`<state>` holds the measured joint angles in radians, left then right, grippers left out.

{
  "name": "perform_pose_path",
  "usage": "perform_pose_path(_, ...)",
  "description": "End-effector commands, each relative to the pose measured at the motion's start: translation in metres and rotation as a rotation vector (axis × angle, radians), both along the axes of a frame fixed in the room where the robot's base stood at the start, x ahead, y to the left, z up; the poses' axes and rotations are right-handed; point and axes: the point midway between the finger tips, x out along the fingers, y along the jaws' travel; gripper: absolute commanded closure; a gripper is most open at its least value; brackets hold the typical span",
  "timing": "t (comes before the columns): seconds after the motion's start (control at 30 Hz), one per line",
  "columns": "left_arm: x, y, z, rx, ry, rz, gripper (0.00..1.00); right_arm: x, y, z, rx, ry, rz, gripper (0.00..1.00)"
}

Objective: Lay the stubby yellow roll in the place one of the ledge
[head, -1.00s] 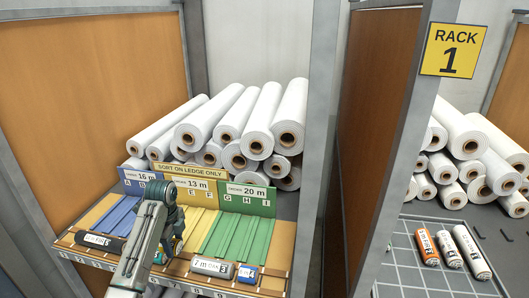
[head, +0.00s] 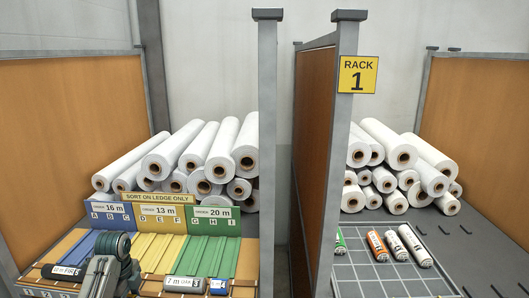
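I cannot make out a stubby yellow roll in the head view. The wooden ledge (head: 145,285) runs along the front of the coloured sorting board, with numbers on its front edge cut by the bottom of the picture. A black roll (head: 62,271) lies at its left end, and a grey roll (head: 185,283) and a short blue roll (head: 217,286) lie towards its right. My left arm rises in front of the ledge between the black and grey rolls. Its fingertips are hidden or below the picture, so their state does not show. My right gripper is out of view.
Blue, yellow and green grooved lanes (head: 208,256) lie behind the ledge, below a "sort on ledge only" sign (head: 158,198). White rolls are stacked behind.

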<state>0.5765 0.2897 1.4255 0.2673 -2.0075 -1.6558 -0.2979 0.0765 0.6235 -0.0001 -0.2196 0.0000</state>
Motion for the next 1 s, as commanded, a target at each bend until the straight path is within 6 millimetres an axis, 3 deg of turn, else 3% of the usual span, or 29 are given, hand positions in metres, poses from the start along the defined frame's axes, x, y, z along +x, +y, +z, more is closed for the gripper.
perform_pose_path(0.33,0.0,0.0,-0.05,0.0,0.0,0.0,0.76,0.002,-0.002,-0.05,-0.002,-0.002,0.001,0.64)
perform_pose_path(0.63,0.0,0.0,-0.115,0.0,0.0,0.0,0.76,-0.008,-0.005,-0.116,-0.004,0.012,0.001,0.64)
perform_pose_path(0.77,0.001,0.0,-0.125,0.0,-0.001,0.0,0.76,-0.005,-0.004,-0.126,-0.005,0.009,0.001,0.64)
perform_pose_path(1.0,0.0,0.0,-0.124,0.0,0.0,0.0,0.76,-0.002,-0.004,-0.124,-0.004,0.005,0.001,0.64)
